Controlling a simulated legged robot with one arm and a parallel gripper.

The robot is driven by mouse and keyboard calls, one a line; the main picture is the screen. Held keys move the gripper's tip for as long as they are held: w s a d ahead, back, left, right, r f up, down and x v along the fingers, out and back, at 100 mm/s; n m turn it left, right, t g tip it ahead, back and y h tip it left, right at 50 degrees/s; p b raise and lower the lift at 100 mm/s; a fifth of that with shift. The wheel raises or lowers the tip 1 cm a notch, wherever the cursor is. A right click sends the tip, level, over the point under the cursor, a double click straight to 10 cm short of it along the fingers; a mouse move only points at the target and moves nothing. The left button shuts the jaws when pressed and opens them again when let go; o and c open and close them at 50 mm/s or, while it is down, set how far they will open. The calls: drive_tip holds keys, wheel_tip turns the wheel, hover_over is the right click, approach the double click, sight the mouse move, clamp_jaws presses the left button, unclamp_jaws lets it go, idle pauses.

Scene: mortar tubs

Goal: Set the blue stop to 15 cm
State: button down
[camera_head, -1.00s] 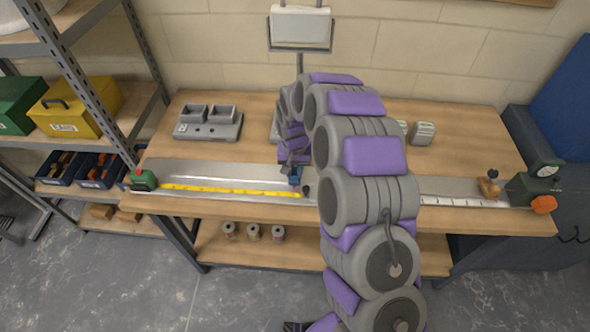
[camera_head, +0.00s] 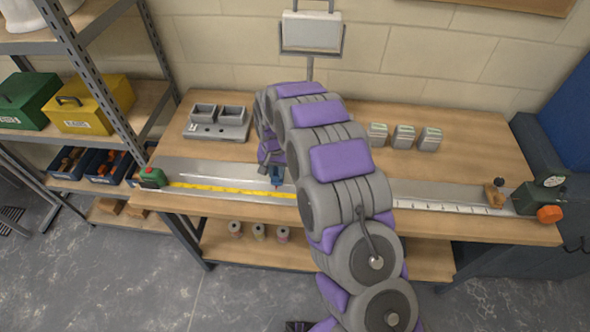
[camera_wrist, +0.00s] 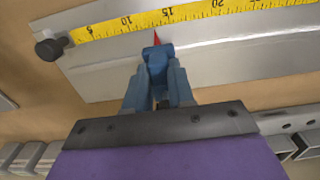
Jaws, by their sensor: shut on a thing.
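The blue stop (camera_head: 277,174) is on the metal rail (camera_head: 222,173) on the workbench. In the wrist view, the blue stop (camera_wrist: 157,57) has a red pointer (camera_wrist: 156,38) at the edge of the yellow scale (camera_wrist: 145,18). The pointer lies between the 10 and 15 marks, nearer 15; the exact reading is hard to tell. My gripper (camera_wrist: 158,80) is shut on the stop, its two fingers at either side of it. In the head view, my arm covers the middle of the rail and part of the gripper.
A black knob (camera_wrist: 47,48) is near the low end of the scale. A grey double tub (camera_head: 218,122) stands behind the rail at left. Several small blocks (camera_head: 404,136) stand at the back right. A green gauge unit (camera_head: 540,195) is at the rail's right end.

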drive_tip(key=shift+a, duration=1.1)
drive_tip(key=shift+d, duration=0.1)
drive_tip(key=c, duration=1)
unclamp_jaws()
drive_tip(key=shift+o, duration=0.2)
wheel_tip(320, 180, up, 17)
drive_tip(key=p, duration=0.2)
drive_tip(key=shift+w+r, duration=0.1)
